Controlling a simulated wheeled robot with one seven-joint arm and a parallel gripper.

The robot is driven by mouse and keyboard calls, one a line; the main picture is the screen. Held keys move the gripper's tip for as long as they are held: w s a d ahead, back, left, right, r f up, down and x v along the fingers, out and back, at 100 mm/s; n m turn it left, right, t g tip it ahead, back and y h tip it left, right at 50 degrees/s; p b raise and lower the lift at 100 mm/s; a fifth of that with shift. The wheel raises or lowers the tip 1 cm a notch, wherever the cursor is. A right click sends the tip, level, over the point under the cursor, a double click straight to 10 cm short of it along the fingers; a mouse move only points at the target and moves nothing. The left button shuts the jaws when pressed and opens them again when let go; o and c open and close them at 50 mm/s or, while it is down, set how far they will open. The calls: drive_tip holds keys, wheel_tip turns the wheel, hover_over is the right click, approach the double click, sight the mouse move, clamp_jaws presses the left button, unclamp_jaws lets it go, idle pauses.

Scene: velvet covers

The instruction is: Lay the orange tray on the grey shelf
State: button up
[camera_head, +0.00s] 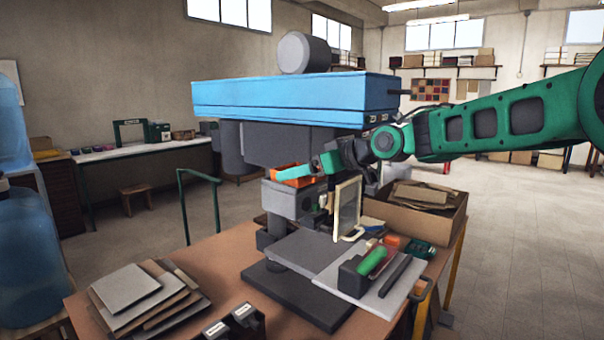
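A small orange tray-like thing (292,174) shows just left of my gripper, at the front of a grey block (290,198) under the blue machine. My gripper (318,168), with green and dark parts, reaches left from my arm to the tray's right end. They look to touch or overlap, but the fingertips are too small to show whether they are shut on it. I cannot tell whether the tray rests on the grey block or hangs over it. No grey shelf can be made out for certain; the grey block is the nearest grey surface.
A large blue machine head (290,97) hangs low over this spot. The brown table (215,255) holds grey slabs (300,248), a green roller (370,262), an upright cream frame (347,208), a cardboard box (425,212) and a stack of boards (128,287). Floor is clear at right.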

drive_tip(key=shift+s+f, duration=0.1)
drive_tip(key=shift+f, duration=0.45)
drive_tip(key=shift+s+d+r, duration=0.15)
drive_tip(key=shift+s+d, duration=0.05)
drive_tip(key=shift+d, duration=0.2)
drive_tip(key=v, duration=0.5)
drive_tip(key=r+v, duration=0.1)
drive_tip(key=v, duration=0.4)
drive_tip(key=shift+w, duration=0.15)
